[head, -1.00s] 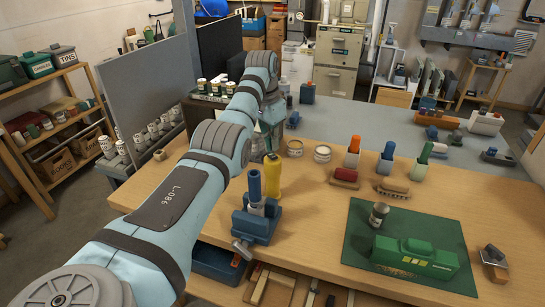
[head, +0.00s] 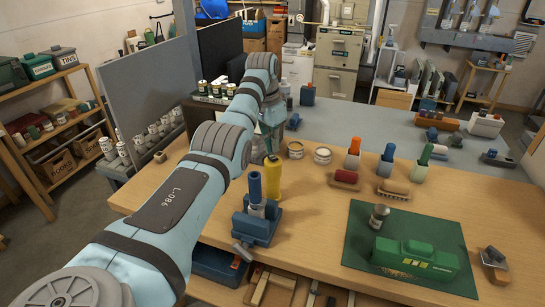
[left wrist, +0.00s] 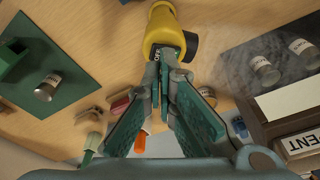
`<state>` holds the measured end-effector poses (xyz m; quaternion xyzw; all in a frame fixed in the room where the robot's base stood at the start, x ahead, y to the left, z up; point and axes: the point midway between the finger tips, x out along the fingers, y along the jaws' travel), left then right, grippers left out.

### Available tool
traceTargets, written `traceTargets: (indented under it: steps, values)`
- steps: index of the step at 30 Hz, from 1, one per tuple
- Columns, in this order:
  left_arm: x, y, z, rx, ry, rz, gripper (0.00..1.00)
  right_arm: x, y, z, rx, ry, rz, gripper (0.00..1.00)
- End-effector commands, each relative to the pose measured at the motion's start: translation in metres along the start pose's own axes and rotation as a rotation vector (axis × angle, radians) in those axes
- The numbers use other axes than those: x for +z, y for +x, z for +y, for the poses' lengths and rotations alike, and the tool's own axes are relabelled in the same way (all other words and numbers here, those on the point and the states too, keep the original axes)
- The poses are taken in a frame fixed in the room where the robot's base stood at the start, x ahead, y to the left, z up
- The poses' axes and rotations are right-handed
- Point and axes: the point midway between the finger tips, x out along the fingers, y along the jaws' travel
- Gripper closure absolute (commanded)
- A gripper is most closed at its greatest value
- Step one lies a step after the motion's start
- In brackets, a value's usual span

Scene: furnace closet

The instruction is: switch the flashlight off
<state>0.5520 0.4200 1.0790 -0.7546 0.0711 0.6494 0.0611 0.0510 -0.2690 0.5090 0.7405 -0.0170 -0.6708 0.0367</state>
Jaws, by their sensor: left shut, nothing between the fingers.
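A yellow, upright object (head: 273,180), which I take to be the flashlight, stands on the wooden workbench beside a blue vise. In the left wrist view its yellow body (left wrist: 161,26) has a dark end with small pale lettering and a black part at its side. My left gripper (left wrist: 163,66) is shut and empty, its fingertips right at the dark end. I cannot tell whether they touch it. In the head view the left gripper (head: 269,146) is just behind and above the yellow object, partly hidden by my forearm. The switch and any light are not clear. My right gripper is not in view.
The blue vise (head: 257,224) holds a blue-handled item close by. A green case (head: 420,260) and a can (head: 378,217) are on a green mat (head: 362,234). The bench between vise and mat is clear.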

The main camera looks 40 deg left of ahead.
Motion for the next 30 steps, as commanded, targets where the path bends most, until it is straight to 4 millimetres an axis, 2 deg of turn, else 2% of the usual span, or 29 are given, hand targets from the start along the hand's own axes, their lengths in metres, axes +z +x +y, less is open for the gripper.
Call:
traceTargets:
  steps: [30]
  values:
    - [0.002,0.014,0.0,0.0,0.0,0.0,1.0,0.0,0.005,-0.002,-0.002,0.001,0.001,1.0]
